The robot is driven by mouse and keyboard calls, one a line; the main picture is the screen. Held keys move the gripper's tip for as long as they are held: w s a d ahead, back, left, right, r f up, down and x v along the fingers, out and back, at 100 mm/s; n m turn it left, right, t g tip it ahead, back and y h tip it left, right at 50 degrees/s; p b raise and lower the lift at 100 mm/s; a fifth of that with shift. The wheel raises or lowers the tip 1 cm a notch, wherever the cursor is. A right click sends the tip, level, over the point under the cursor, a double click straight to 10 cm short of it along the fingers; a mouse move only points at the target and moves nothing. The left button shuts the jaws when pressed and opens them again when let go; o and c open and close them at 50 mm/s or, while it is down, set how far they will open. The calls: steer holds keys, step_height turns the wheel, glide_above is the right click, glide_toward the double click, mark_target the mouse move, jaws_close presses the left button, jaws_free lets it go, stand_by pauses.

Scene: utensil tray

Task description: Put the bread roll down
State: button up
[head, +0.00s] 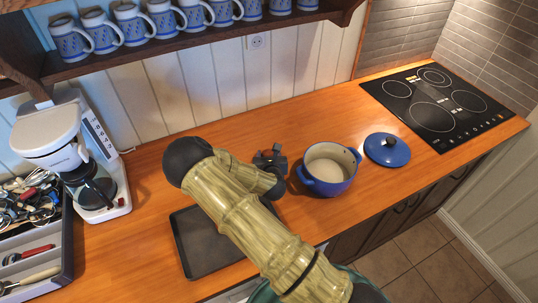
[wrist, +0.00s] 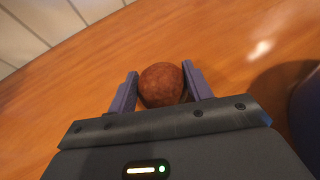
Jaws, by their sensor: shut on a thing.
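The bread roll (wrist: 162,84) is round and reddish brown. In the wrist view it sits between the two fingers of my gripper (wrist: 160,88), which is shut on it, with bare wooden counter (wrist: 230,40) beyond. I cannot tell whether the roll touches the counter. In the head view my gripper (head: 268,157) is over the counter just left of the blue pot. The roll is mostly hidden there by the gripper.
The blue pot (head: 327,187) stands close to the right of my gripper, its blue lid (head: 387,149) beside it. A dark baking tray (head: 190,240) lies partly under my arm. A black cooktop (head: 437,103) is at right, a coffee maker (head: 60,140) at left. Counter behind the gripper is clear.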

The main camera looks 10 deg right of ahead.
steer(key=o, duration=0.9)
steer(key=shift+f, duration=0.1)
steer(key=shift+o, duration=0.2)
steer(key=b+v, duration=0.2)
steer(key=v, duration=1)
steer(key=shift+r+b, duration=0.2)
steer(key=shift+b, duration=0.2)
